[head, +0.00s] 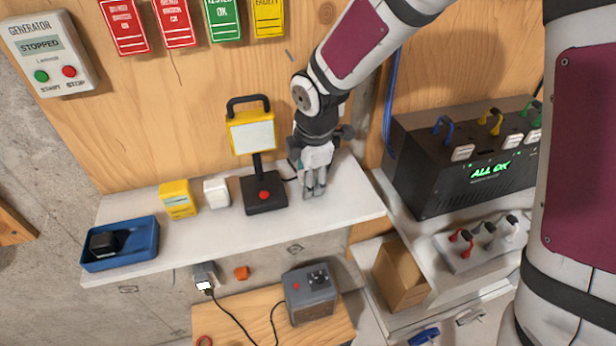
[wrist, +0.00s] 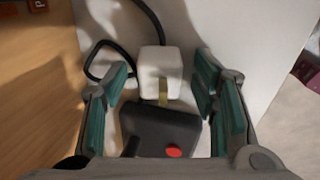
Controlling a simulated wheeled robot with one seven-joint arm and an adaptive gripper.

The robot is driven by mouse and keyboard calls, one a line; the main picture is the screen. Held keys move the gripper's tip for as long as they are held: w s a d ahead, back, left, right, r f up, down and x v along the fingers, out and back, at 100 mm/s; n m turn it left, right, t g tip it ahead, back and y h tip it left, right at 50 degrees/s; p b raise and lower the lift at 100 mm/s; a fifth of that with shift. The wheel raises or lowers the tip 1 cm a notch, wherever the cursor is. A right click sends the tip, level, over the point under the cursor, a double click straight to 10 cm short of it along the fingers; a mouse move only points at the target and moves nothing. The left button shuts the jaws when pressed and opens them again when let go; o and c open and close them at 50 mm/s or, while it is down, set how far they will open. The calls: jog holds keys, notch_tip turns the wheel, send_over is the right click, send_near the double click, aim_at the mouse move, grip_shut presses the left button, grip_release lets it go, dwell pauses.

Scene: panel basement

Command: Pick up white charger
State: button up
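In the wrist view a small white block with a black cord, which looks like the white charger (wrist: 160,70), lies between my gripper's fingers. A yellowish strip shows on its near side. My gripper (wrist: 164,98) is open, with a gap on either side of the block. In the head view my gripper (head: 315,188) points down at the right part of the shelf, just right of the lamp, and hides the block. A separate white box (head: 216,193) stands left of the lamp.
The work lamp's black base (head: 264,203) with a red button is close beside my gripper; it also shows in the wrist view (wrist: 150,122). A yellow box (head: 178,199) and blue tray (head: 120,260) are farther left on the shelf (head: 228,222). A black power unit (head: 440,190) stands right.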

jog(key=c, duration=1.1)
jog(key=shift+c, duration=0.2)
jog(key=shift+r, duration=0.15)
